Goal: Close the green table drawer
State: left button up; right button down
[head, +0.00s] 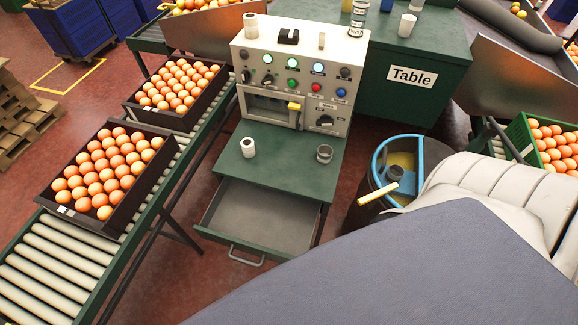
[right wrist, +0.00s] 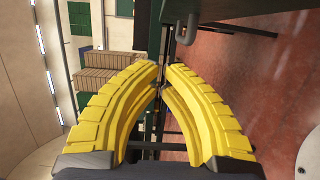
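The green table (head: 287,145) stands in the middle of the head view. Its drawer (head: 262,217) is pulled out toward the viewer, and its grey inside looks empty. A grey bar handle (head: 245,257) is on the drawer's front. My right gripper (right wrist: 162,70) shows only in the right wrist view. Its yellow fingers almost meet at the tips, with nothing visible between them. My left gripper is not in view.
A roller conveyor (head: 62,260) with crates of oranges (head: 178,88) runs along the left. A dark barrel (head: 366,210) stands at the right. Red floor lies around the drawer.

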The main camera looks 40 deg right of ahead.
jog(key=w+d, duration=0.1)
jog(key=w, duration=0.5)
jog(key=shift+w+d, duration=0.2)
